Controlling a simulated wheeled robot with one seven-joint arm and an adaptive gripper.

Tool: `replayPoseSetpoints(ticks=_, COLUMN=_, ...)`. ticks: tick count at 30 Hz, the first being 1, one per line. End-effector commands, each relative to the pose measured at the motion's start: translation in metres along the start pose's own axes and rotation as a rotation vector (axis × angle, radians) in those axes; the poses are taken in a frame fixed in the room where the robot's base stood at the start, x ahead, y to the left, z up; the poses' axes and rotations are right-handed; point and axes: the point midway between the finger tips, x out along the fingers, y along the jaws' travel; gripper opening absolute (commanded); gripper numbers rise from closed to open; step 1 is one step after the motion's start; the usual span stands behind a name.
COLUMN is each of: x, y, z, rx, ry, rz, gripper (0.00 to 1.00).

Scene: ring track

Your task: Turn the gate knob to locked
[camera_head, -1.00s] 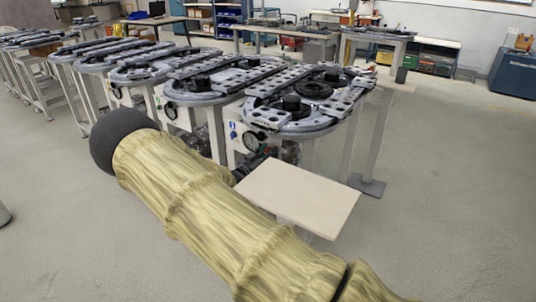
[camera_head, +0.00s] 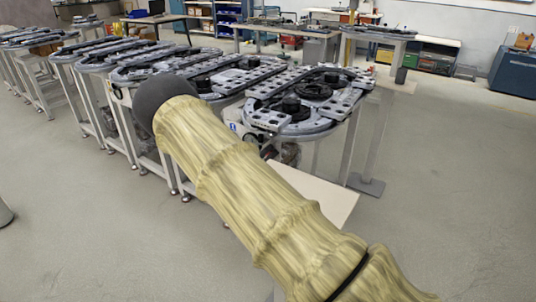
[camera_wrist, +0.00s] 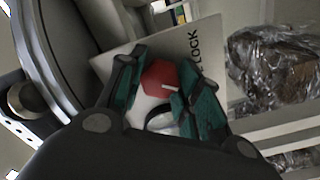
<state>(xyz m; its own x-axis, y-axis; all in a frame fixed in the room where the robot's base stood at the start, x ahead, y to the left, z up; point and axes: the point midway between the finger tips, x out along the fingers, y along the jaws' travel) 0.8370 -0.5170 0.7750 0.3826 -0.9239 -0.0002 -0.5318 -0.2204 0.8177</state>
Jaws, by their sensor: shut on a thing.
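The red gate knob (camera_wrist: 158,76) shows in the wrist view between the two green-padded fingers of my gripper (camera_wrist: 162,86). The gripper is shut on it. A short white mark runs on the knob's face, toward the right finger. The knob is on a pale panel (camera_wrist: 207,75) with dark letters reading "LOCK" to the right of the knob; the right finger covers part of the panel, so I cannot tell if more letters stand before them. In the head view my sleeved arm hides the gripper and knob.
Oval ring tracks on metal stands (camera_head: 300,122) stand in a row across the head view. A pale flat board (camera_head: 325,195) lies partly behind my arm. Crumpled clear wrap (camera_wrist: 270,65) is right of the panel. The floor at right is clear.

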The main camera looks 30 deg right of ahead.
Motion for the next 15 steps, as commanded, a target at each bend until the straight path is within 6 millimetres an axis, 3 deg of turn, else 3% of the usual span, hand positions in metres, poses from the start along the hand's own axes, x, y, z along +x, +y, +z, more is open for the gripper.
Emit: replayPoseSetpoints(ticks=15, x=-0.0007, y=-0.0004, z=-0.0015, rx=-0.442, ry=0.002, rz=-0.002, gripper=0.10)
